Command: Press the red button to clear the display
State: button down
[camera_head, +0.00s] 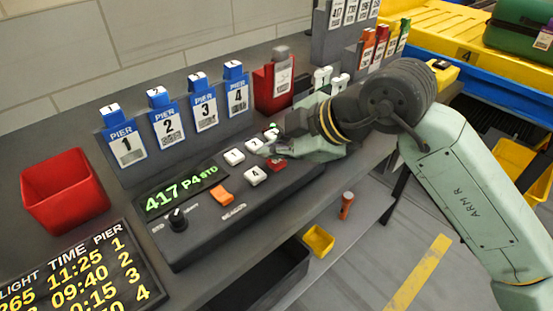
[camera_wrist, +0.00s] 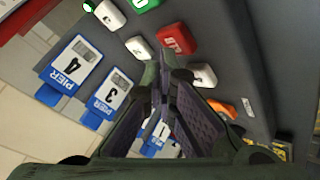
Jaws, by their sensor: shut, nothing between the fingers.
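The red button (camera_head: 277,165) sits on the dark control panel (camera_head: 200,237), and it also shows in the wrist view (camera_wrist: 176,38) with white lettering. The lit display (camera_head: 180,193) reads "417 P4 STD" in green. My gripper (camera_head: 270,150) is shut and empty above the buttons, just behind the red button in the head view. In the wrist view its fingertips (camera_wrist: 168,70) lie just below the red button in the picture. I cannot tell whether they touch anything.
White numbered buttons (camera_head: 234,156), a green button (camera_head: 270,127) and an orange switch (camera_head: 221,194) crowd around the red button. A black knob (camera_head: 177,218) is at the panel's left. Blue pier holders (camera_head: 203,99) stand behind. A red bin (camera_head: 64,190) is left.

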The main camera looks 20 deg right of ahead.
aim_at(275, 164)
jog(key=shift+f+b, duration=0.45)
jog(key=shift+b, duration=0.15)
dwell(0.4)
jog(key=shift+r, duration=0.15)
jog(key=shift+r+p, duration=0.35)
jog(key=shift+r, duration=0.4)
jog(key=shift+r, duration=0.1)
jog(key=shift+r+p, duration=1.35)
jog(key=shift+r, duration=1.05)
